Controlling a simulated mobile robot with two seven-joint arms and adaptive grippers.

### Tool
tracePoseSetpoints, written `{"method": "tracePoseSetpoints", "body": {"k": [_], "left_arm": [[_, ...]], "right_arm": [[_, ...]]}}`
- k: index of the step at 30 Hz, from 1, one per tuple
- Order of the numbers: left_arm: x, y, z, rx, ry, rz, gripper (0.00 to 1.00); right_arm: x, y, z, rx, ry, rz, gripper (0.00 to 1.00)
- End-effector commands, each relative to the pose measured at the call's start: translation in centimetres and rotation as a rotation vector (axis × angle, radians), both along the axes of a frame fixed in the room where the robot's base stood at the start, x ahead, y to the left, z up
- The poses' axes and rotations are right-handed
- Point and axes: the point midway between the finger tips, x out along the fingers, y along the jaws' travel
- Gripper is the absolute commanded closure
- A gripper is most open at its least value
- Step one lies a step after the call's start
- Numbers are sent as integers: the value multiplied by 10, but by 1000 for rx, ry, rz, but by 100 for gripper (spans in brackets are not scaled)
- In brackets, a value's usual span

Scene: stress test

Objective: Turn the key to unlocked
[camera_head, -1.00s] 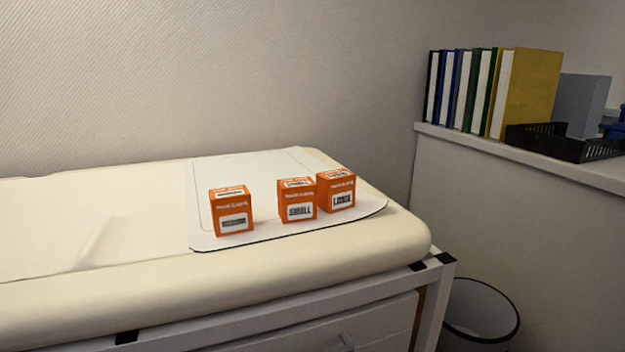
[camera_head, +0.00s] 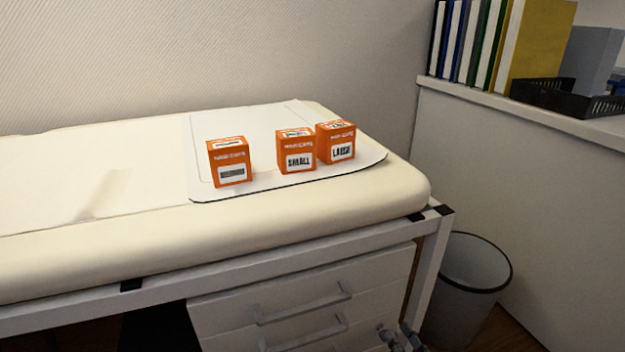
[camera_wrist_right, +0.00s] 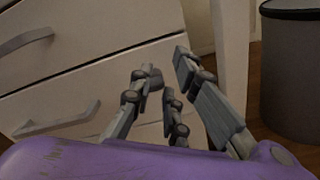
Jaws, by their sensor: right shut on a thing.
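The white drawer cabinet (camera_head: 300,318) stands under the padded bench, with grey bar handles on its drawers. It also shows in the right wrist view (camera_wrist_right: 85,62). My right gripper (camera_head: 398,336) is at the bottom of the head view, in front of the cabinet's right side. In the right wrist view my right gripper (camera_wrist_right: 166,76) has its grey fingers close to the drawer front, near its right edge, shut on the key. The key is mostly hidden between the fingers, and its turn angle cannot be told. My left gripper is not in view.
A grey bin (camera_head: 470,285) stands on the floor right of the bench leg (camera_head: 432,270). A drawer handle (camera_wrist_right: 55,122) juts out left of the fingers.

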Motion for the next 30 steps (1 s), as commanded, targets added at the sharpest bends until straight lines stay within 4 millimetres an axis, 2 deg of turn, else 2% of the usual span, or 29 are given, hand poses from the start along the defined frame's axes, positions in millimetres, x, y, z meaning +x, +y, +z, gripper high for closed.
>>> {"method": "tracePoseSetpoints", "body": {"k": [1,6,26,30], "left_arm": [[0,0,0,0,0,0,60],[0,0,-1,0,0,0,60],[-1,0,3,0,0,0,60],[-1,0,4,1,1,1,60]], "right_arm": [[1,13,8,13,-18,22,100],[0,16,9,14,-18,21,100],[2,13,17,15,-20,22,100],[-7,10,17,16,-18,21,100]]}}
